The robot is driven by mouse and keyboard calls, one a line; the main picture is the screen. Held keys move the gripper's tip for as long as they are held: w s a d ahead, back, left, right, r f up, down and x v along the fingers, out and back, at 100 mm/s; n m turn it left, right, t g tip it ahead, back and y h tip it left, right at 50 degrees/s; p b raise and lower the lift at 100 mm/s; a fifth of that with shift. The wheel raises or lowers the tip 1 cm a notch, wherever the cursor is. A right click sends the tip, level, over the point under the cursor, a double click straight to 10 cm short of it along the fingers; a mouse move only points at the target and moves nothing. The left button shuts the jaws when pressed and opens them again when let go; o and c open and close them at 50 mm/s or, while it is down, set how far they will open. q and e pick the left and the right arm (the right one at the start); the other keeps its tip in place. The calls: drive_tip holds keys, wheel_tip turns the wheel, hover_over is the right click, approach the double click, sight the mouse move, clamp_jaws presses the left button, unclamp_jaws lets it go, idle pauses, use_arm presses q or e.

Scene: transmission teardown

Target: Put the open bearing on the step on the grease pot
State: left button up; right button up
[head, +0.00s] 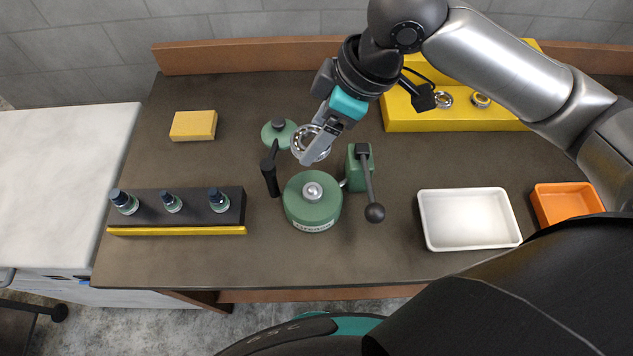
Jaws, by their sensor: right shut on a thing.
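My right gripper (322,142) is shut on a silver ring bearing with visible balls (304,141), held tilted above the table. The green grease pot (312,215) stands just below it in the picture, with a label on its front and a silver round piece at the middle of its top. The bearing looks apart from the pot. The yellow stepped block (400,118) at the back right carries two more bearings, a silver one (443,100) and a brassy one (480,100). My left gripper is not in view.
A green disc with a dark knob (270,137), a black upright handle (270,178) and a green block with a ball-ended lever (374,211) surround the pot. A dark rack with bottles (180,207), a yellow block (193,125), a white tray (428,220) and an orange bin (541,207) stand farther out.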

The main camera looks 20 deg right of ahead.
sight(312, 189)
wheel_tip(312, 189, down, 14)
drive_tip(key=shift+f+b, duration=0.2)
drive_tip(key=shift+b, duration=1.05)
drive_tip(key=shift+f, duration=0.15)
drive_tip(key=shift+f, duration=0.15)
drive_tip(key=o, duration=1.5)
drive_tip(key=p+v, duration=0.2)
drive_tip(key=v, duration=1)
drive_tip(key=shift+s, duration=0.1)
